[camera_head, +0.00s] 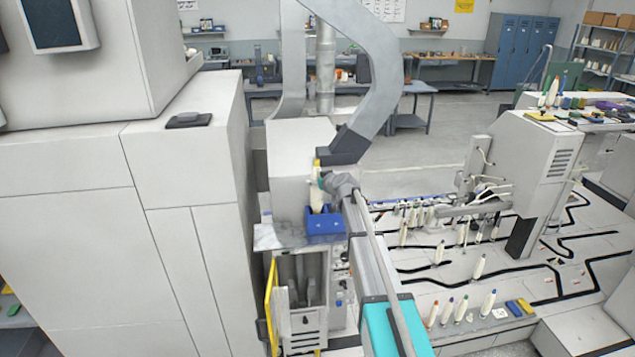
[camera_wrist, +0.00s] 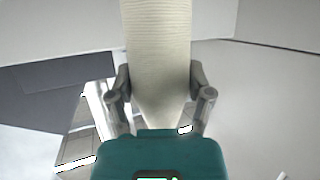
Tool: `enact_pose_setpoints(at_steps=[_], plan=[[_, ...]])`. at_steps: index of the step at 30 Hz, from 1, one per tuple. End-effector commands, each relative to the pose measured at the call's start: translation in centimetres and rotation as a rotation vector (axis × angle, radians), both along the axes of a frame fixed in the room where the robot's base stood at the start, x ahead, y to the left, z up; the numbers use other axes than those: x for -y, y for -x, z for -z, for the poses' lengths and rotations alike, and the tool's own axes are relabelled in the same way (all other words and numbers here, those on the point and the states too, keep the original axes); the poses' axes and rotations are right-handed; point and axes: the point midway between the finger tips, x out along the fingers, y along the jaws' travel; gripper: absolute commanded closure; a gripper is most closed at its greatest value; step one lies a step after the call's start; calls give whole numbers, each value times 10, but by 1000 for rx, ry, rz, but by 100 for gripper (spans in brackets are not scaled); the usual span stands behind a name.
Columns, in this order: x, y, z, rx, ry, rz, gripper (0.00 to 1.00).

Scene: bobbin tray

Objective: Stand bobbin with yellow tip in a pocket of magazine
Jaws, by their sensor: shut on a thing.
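The bobbin with the yellow tip (camera_head: 317,194) is cream and stands about upright, yellow end up, in the head view. My gripper (camera_head: 324,182) is shut on it from the right. In the wrist view the cream bobbin body (camera_wrist: 157,62) fills the space between the two fingers of my gripper (camera_wrist: 160,95); its yellow tip is not in that view. The blue magazine (camera_head: 326,228) is directly below the bobbin in the head view. The bobbin's lower end meets the magazine's top there; I cannot tell whether it is inside a pocket.
A large pale machine cabinet (camera_head: 180,150) stands close on the left. A grey curved duct (camera_head: 385,65) rises behind the magazine. On the right, a white bench (camera_head: 400,285) with black tracks carries several other bobbins (camera_head: 488,303) and a white machine (camera_head: 535,165).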

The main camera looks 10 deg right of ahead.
Motion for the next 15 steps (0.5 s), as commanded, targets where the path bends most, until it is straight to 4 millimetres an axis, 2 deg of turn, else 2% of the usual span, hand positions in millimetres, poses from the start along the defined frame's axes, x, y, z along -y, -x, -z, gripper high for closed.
enact_pose_setpoints(at_steps=[15], plan=[[-1,0,12,0,0,-1,86]])
